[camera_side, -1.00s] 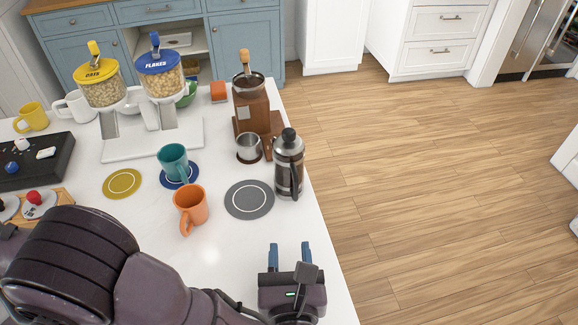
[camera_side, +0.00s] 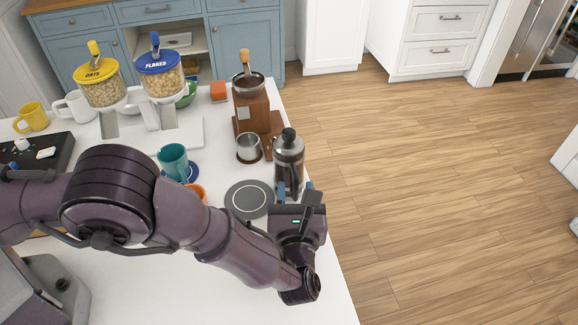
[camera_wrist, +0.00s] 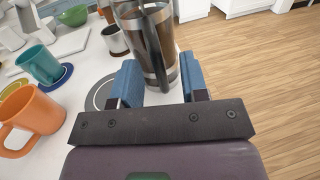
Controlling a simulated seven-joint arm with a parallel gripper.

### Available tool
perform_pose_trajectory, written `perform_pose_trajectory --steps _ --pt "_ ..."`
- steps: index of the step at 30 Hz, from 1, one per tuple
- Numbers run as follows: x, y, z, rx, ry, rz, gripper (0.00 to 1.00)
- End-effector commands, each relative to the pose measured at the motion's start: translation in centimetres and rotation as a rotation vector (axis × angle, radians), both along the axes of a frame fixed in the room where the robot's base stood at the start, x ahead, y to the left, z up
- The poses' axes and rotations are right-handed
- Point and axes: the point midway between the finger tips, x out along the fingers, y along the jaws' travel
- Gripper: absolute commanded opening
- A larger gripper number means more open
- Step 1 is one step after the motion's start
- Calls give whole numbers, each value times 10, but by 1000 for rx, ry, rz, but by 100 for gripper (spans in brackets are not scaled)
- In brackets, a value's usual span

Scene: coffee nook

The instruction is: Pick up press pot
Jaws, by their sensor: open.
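The press pot (camera_side: 289,155) is a glass and metal cylinder with a black knob on its lid, dark contents and a dark handle. It stands upright at the right edge of the white counter. In the wrist view the press pot (camera_wrist: 150,35) is just ahead of the fingers, its handle facing me; its top is cut off. My gripper (camera_side: 296,188) is open, with its blue fingertips at the near side of the pot's lower part. In the wrist view my gripper (camera_wrist: 161,82) has one finger on each side of the handle's line. I cannot tell whether they touch.
A grey coaster (camera_side: 248,199) lies left of the pot. A metal cup (camera_side: 248,147) and a wooden grinder (camera_side: 252,105) stand behind it. A teal mug (camera_side: 173,160) and an orange mug (camera_wrist: 30,112) are to the left. The counter drops to the floor on the right.

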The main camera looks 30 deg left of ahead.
Motion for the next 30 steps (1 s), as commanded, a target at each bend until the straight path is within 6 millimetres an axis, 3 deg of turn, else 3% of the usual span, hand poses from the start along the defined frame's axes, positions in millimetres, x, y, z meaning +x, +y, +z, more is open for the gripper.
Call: perform_pose_trajectory --steps 3,11,16,30 --pt "9 6 0 -1 1 1 41" --pt "11 7 0 0 0 -1 38" --pt "10 7 0 0 0 -1 0" --pt "11 6 5 -1 -6 -1 0"
